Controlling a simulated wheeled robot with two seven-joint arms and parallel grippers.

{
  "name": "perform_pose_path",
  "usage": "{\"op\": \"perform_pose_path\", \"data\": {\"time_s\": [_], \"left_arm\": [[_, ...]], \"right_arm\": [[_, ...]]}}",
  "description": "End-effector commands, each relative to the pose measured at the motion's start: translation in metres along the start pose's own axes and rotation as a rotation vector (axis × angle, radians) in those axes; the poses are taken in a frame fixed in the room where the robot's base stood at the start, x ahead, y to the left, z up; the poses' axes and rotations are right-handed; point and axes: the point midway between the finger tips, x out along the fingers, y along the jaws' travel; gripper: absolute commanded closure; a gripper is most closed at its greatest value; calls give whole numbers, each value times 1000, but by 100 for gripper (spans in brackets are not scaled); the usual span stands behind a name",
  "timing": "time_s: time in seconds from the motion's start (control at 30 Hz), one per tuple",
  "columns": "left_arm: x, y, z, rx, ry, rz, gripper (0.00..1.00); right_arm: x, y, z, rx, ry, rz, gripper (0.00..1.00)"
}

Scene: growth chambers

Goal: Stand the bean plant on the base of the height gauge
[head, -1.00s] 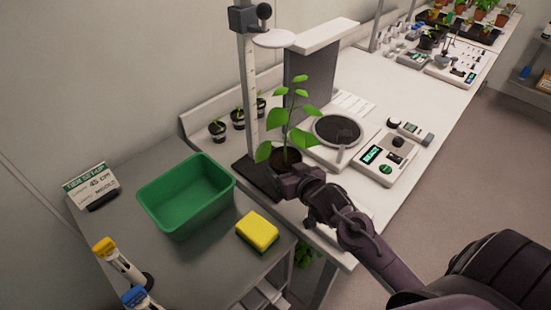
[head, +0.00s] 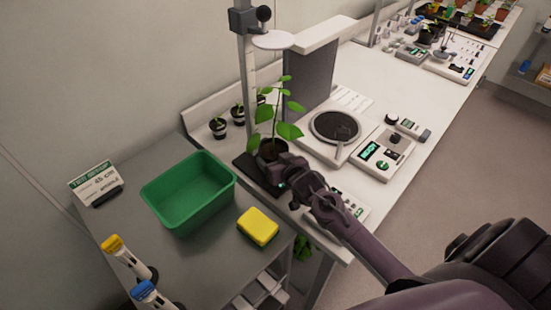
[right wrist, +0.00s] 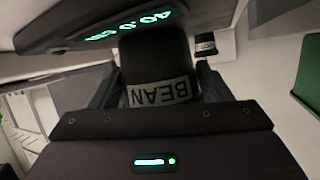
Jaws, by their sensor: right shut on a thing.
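The bean plant (head: 287,130) stands upright in a dark pot (head: 270,148). In the right wrist view the pot (right wrist: 155,60) carries a BEAN label, seen upside down. My right gripper (head: 283,166) is shut on the pot, one finger on each side. The height gauge has a tall post (head: 249,90), a pale round plate (head: 273,41) above the plant and a dark base (head: 248,170). The pot is over the base, close to the post. My gripper hides its underside, so I cannot tell if it touches. My left gripper is not in view.
A green tub (head: 190,200) and a yellow sponge (head: 258,226) are on the grey table to the left. Several small dark pots (head: 218,127) stand behind the gauge. A round-topped device (head: 335,127) and a scale (head: 383,152) are to the right on the white bench.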

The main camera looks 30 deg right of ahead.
Motion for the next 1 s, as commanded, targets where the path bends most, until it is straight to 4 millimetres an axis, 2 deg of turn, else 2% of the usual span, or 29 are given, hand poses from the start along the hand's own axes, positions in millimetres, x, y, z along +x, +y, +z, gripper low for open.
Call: {"op": "perform_pose_path", "data": {"time_s": [0.07,0.1,0.23,0.57,0.67,0.77,1.0], "left_arm": [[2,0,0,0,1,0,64],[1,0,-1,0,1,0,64],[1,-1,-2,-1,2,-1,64],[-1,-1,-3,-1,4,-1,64],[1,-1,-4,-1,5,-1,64],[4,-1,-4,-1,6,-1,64],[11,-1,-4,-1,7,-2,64]], "right_arm": [[1,0,2,1,2,0,60],[1,0,2,0,0,0,24],[1,0,2,0,0,0,7],[-1,0,-2,0,0,0,7],[-9,0,1,0,-1,0,7],[-25,0,2,0,-2,-1,7],[-76,0,2,-1,-3,0,7]]}}
